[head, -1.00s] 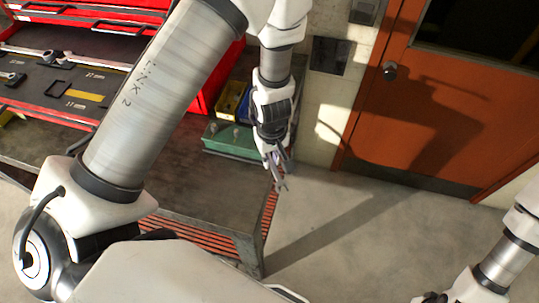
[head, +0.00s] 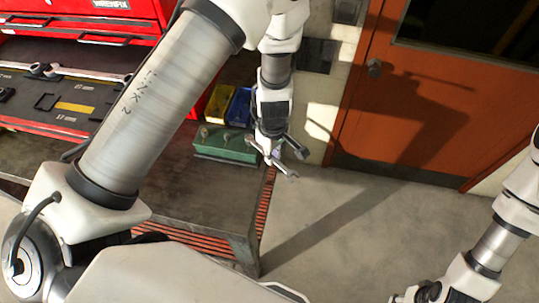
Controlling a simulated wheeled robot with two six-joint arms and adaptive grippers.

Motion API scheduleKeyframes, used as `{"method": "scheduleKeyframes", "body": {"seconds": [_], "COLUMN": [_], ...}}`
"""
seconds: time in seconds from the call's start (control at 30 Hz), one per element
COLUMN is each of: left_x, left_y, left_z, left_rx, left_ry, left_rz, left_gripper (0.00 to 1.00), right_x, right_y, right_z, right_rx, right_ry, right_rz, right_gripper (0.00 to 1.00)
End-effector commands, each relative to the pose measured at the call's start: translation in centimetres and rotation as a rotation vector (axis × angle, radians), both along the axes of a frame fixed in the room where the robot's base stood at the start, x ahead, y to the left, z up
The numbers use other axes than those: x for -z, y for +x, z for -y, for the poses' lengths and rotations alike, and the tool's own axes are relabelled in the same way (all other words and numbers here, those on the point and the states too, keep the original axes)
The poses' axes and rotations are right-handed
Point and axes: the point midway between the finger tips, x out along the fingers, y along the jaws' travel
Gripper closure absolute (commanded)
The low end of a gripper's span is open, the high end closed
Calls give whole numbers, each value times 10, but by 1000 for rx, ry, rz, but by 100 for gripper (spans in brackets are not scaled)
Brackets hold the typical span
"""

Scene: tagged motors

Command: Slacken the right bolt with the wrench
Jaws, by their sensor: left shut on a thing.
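My left gripper (head: 286,160) hangs beside the right end of a green box (head: 226,145), near the bench's right edge. Its fingers close on a small pale purple thing (head: 276,150), mostly hidden and too small to identify. Silver wrenches (head: 95,74) lie in the dark insert of the open red drawer at the left, away from this gripper. Small knob-like parts stand at the green box; I cannot tell whether any is the right bolt.
A yellow bin (head: 219,104) and a blue bin (head: 239,107) stand behind the green box. The red tool chest (head: 75,50) fills the upper left. The grey bench top (head: 210,195) is partly hidden by my left arm. An orange door (head: 425,110) and bare floor lie right.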

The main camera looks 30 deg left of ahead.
Motion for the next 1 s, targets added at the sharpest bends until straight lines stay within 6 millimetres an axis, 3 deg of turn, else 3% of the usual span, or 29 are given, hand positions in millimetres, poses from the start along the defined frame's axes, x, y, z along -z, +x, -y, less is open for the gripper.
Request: {"method": "scheduleKeyframes", "body": {"seconds": [0.23, 0.53, 1.0], "left_x": [0, 0, 1], "left_y": [2, 18, 12], "left_z": [0, 5, 3], "left_rx": [-11, -190, -138], "left_ry": [0, -1, 0], "left_rz": [2, 2, 1], "left_gripper": [100, 100, 100], "right_x": [0, 0, 7], "right_y": [0, 0, 0], "right_z": [0, 0, 0], "right_rx": [0, 0, 0], "right_ry": [0, 0, 0], "right_rz": [0, 0, 0], "right_gripper": [60, 60, 60]}}
